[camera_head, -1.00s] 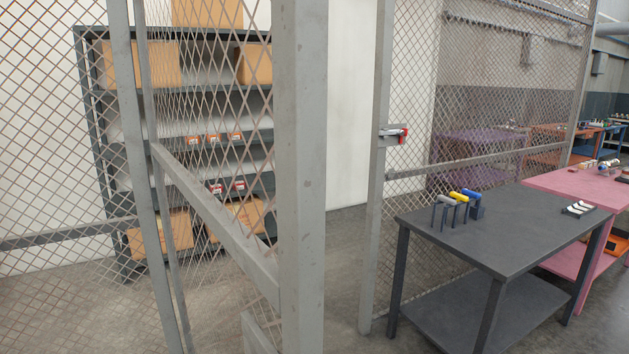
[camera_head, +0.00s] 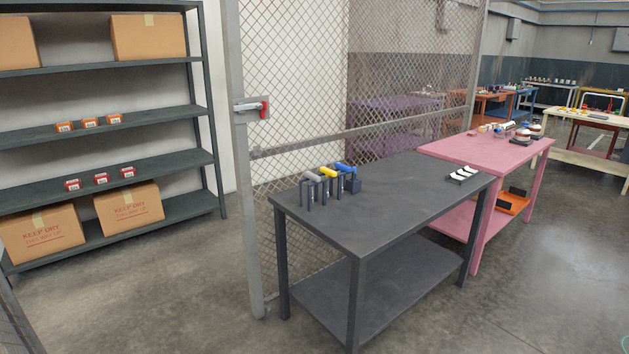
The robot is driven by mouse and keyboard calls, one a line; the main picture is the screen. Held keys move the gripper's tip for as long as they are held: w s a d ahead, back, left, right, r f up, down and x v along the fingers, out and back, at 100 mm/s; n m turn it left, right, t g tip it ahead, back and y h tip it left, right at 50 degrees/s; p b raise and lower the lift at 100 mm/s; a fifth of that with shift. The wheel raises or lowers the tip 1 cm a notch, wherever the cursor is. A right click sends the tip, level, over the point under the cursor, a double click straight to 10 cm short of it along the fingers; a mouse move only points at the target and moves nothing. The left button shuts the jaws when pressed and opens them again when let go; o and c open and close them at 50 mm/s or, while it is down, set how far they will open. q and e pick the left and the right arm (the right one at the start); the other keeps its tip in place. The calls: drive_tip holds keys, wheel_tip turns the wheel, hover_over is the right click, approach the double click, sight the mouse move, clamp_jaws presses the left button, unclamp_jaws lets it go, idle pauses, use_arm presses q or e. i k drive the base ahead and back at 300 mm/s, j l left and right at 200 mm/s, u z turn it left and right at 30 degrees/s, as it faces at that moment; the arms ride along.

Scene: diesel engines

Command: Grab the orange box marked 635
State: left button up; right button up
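Three small orange boxes stand in a row on a middle shelf at the left: a left one (camera_head: 64,127), a middle one (camera_head: 90,122) and a right one (camera_head: 114,119). Each has a white label, but the numbers are too small to read, so I cannot tell which is 635. Three small red boxes (camera_head: 101,178) with white labels stand on the shelf below. Neither of my grippers is in view.
The dark grey shelf rack (camera_head: 160,117) also holds cardboard boxes (camera_head: 129,207). A mesh fence with a post and red-handled latch (camera_head: 252,109) stands right of it. A dark table (camera_head: 380,205) with tools and a pink table (camera_head: 490,150) stand farther right. Floor before the rack is clear.

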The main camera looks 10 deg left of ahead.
sight(63, 127)
drive_tip(key=i+l+u, duration=0.15)
drive_tip(key=i+u, duration=0.2)
drive_tip(key=i, duration=0.15)
drive_tip(key=i+l+u, duration=0.35)
drive_tip(key=i+j+u, duration=0.2)
drive_tip(key=i+u, duration=0.55)
drive_tip(key=i, duration=0.2)
drive_tip(key=i+u, duration=0.4)
drive_tip(key=i+l+u, duration=0.15)
drive_tip(key=i, duration=2.4)
drive_tip(key=i+u, duration=0.2)
drive_tip(key=i, duration=0.6)
drive_tip(key=i+u, duration=0.2)
drive_tip(key=i, duration=0.6)
